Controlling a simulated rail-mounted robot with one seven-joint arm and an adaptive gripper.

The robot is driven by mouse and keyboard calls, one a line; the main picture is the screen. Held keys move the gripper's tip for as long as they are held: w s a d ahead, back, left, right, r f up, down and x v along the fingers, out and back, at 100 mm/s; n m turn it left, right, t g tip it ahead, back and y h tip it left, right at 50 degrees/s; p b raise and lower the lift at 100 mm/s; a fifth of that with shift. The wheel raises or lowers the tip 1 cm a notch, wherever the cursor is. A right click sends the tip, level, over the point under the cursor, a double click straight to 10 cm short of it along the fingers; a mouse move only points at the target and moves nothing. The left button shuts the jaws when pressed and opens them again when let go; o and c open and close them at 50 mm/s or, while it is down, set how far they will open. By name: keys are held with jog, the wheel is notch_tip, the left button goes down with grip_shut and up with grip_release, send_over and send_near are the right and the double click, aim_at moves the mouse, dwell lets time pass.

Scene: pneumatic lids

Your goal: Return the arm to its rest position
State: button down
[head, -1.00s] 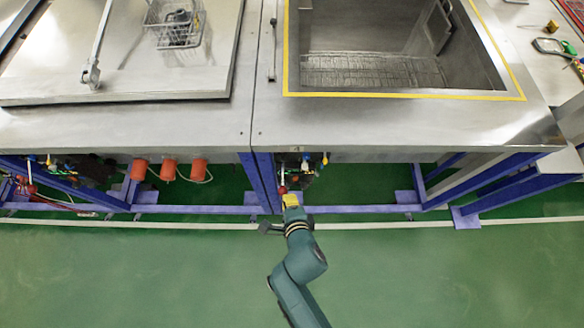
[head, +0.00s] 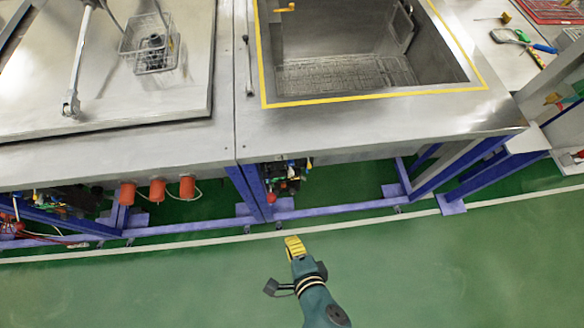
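My gripper (head: 294,244) shows in the head view, low in the middle, over the green floor in front of the metal bench. It has a yellow tip and a dark part sticking out on its left side. My arm runs down from it to the bottom edge of the picture. The gripper is apart from the bench, and nothing is seen hanging from it. I cannot tell whether its fingers are open or shut.
The metal bench (head: 180,141) has an open, yellow-edged tank (head: 362,98) at right and a closed lid (head: 40,100) with a wire basket (head: 150,62) at left. Blue legs (head: 340,210) and orange cylinders (head: 157,190) are below. The green floor (head: 450,275) is clear.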

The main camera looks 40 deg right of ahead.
dwell(0.3)
jog(key=w+r+t, duration=0.2)
jog(key=w+r, duration=0.4)
jog(key=r, duration=0.3)
jog(key=w+d+r+m+t, duration=0.1)
jog(key=w+r+t, duration=0.3)
jog(key=r, duration=0.5)
jog(key=w+r+t, duration=0.1)
jog(key=w+r, duration=0.6)
jog(key=r, duration=0.2)
jog(key=s+a+r+n+t+y+p, duration=0.1)
jog(key=r+n+p, duration=0.7)
jog(key=r, duration=1)
jog(key=s+a+r+n+t+y+p, duration=0.1)
jog(key=r+n+t+p, duration=0.2)
jog(key=r+n+p, duration=0.5)
jog(key=s+a+r+n+t+y+p, duration=0.1)
jog(key=r+n+p, duration=0.7)
jog(key=r, duration=1.9)
jog(key=p, duration=0.6)
jog(key=shift+s+a+r+n+t, duration=0.15)
jog(key=shift+a+r+n+t, duration=0.15)
jog(key=shift+n+t, duration=0.1)
